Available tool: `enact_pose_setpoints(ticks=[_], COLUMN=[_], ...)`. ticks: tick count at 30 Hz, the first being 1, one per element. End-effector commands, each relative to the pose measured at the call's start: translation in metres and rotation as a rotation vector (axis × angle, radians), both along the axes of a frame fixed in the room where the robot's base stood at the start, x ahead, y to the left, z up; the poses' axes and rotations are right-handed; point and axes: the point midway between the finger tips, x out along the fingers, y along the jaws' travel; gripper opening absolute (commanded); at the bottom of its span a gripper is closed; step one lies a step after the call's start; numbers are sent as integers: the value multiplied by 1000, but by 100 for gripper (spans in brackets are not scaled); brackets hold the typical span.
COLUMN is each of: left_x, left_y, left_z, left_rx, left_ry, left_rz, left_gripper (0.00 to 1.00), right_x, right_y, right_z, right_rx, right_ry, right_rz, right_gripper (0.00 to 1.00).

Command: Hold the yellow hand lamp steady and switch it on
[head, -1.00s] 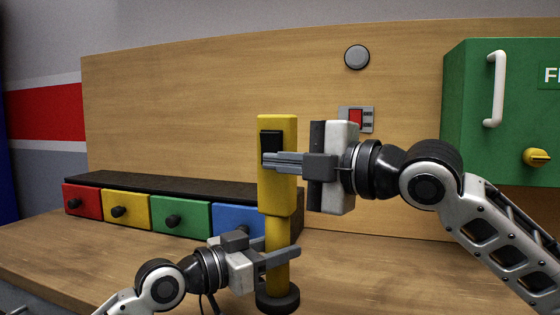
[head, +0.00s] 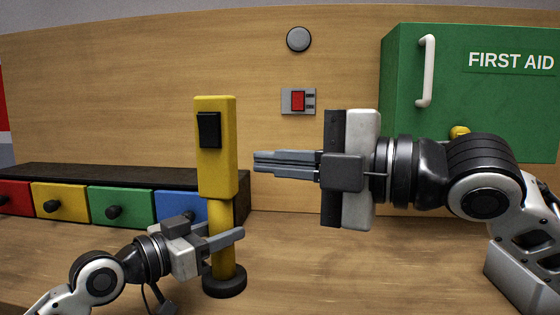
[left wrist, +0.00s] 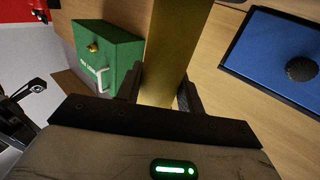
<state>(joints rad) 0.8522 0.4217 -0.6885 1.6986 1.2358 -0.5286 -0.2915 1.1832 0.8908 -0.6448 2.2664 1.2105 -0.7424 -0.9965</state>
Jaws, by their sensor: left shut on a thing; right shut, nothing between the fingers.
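The yellow hand lamp (head: 219,172) stands upright on its round black foot (head: 224,281) on the bench. Its black switch (head: 208,130) faces me on the upper body. My left gripper (head: 226,235) is shut on the lamp's narrow lower stem. In the left wrist view the yellow stem (left wrist: 172,55) runs between the fingers. My right gripper (head: 256,163) is shut and empty, right of the lamp's body, with a small gap between its fingertips and the lamp. No light from the lamp is visible; I cannot tell whether it is on.
A drawer row with red, yellow, green (head: 122,207) and blue fronts stands behind left. A green first aid cabinet (head: 480,90) is at upper right. A red switch plate (head: 298,101) and grey disc (head: 299,39) are on the back panel. The bench right of the lamp is clear.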

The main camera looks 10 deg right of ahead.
Motion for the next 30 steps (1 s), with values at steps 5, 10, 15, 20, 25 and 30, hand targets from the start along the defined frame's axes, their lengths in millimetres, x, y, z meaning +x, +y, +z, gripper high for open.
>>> enact_pose_setpoints(ticks=[5,10,15,20,25,30], left_x=[0,0,0,0,-2,-14], left_y=[0,0,0,0,3,22], left_z=[-1,-1,-1,-1,-1,-1], left_rx=[2,2,2,1,0,3], left_ry=[3,3,3,2,1,1], left_rz=[-1,-1,-1,-1,0,3], left_gripper=[2,2,63,63,63,63], right_x=[-1,-1,-1,-1,-1,-1], right_y=[-1,-1,-1,-1,-1,-1], right_z=[0,0,0,0,0,0], right_rx=[0,0,0,0,0,0], right_ry=[-1,-1,-1,-1,-1,-2], right_rz=[1,1,0,0,0,0], right_gripper=[0,0,0,0,0,0])
